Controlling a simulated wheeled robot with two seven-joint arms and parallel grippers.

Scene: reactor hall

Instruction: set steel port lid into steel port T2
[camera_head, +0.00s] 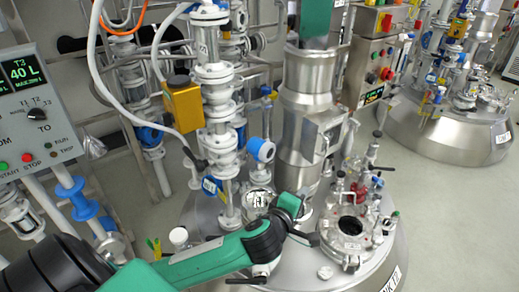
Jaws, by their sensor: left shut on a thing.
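My green and black left arm reaches in from the lower left over a round steel vessel top. My left gripper (309,238), small and dark, is at its end, just left of an open steel port (351,226) with a dark round opening and a steel rim. This port appears to be T2, but its label is not readable. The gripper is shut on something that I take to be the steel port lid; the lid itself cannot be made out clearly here. My right gripper is not in view.
A tall steel column (311,95) and white flanged piping (216,100) rise behind the arm. Small fittings with red parts (362,188) crowd the port's back side. A control panel (36,105) stands at the left. Another steel vessel (440,125) stands at the back right, with clear floor between.

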